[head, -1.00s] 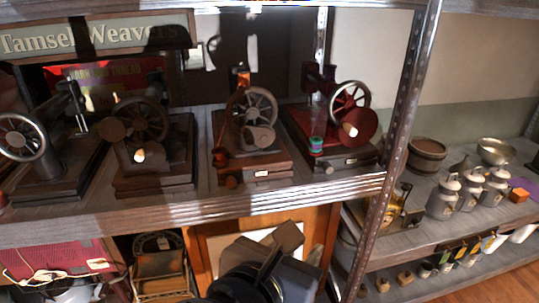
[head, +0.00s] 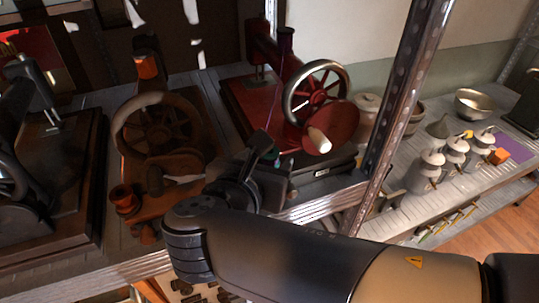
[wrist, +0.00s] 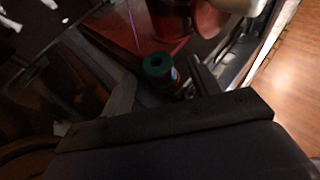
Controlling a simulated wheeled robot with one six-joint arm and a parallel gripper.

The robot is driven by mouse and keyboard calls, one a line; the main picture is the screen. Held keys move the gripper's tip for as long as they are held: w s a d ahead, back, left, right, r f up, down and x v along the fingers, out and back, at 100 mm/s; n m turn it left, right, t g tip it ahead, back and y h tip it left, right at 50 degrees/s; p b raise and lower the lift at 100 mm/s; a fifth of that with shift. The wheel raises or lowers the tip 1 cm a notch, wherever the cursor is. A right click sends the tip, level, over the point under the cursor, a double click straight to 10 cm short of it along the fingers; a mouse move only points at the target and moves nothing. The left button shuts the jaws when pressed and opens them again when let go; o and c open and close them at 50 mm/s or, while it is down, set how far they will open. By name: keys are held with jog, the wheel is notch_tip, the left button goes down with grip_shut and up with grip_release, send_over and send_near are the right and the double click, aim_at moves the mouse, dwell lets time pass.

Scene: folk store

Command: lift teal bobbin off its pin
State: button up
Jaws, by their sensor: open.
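The teal bobbin (wrist: 157,66) shows in the wrist view as a dark teal ring-shaped top with a hole, beside the red base of a sewing machine. In the head view only a small teal bit (head: 277,163) shows; my gripper hides the rest, and the pin is not clear. My gripper (head: 268,165) is open at the front of the red machine (head: 262,108). In the wrist view the bobbin appears between the two spread fingers (wrist: 163,82). I cannot tell whether they touch it.
The red machine's wheel (head: 316,92) and its pale handle (head: 319,140) stand close to the right of my gripper. A metal shelf post (head: 396,95) rises farther right. A brown machine (head: 160,130) with a copper-coloured spool (head: 124,198) stands to the left.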

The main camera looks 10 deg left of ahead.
aim_at(267, 158)
jog(key=shift+p+x, duration=0.35)
jog(key=shift+x, duration=1.95)
jog(key=shift+r, duration=0.15)
jog(key=c, duration=1.1)
